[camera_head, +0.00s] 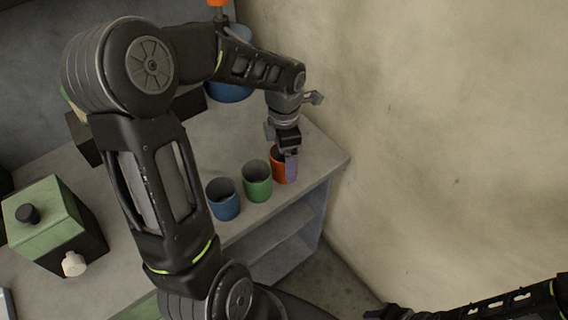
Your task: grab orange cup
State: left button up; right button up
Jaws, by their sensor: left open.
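The orange cup (277,172) stands upright on the grey counter, at the right end of a short row of cups near the front edge. My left gripper (289,156) points down over it and is open. A purple-tinted finger pad overlaps the right side of the cup and hides part of it. I cannot tell whether the fingers touch the cup. My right gripper (385,313) is at the bottom edge of the view, away from the cups, and its fingers cannot be made out clearly.
A green cup (257,182) stands just left of the orange one, and a blue cup (223,199) left of that. A green and black box (52,222) with knobs sits at the left. A large blue container (231,91) is behind my arm. A wall (430,130) rises at the right.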

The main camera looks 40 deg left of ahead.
pick_arm(q)
jog(key=shift+c, duration=0.3)
jog(key=c, duration=1.5)
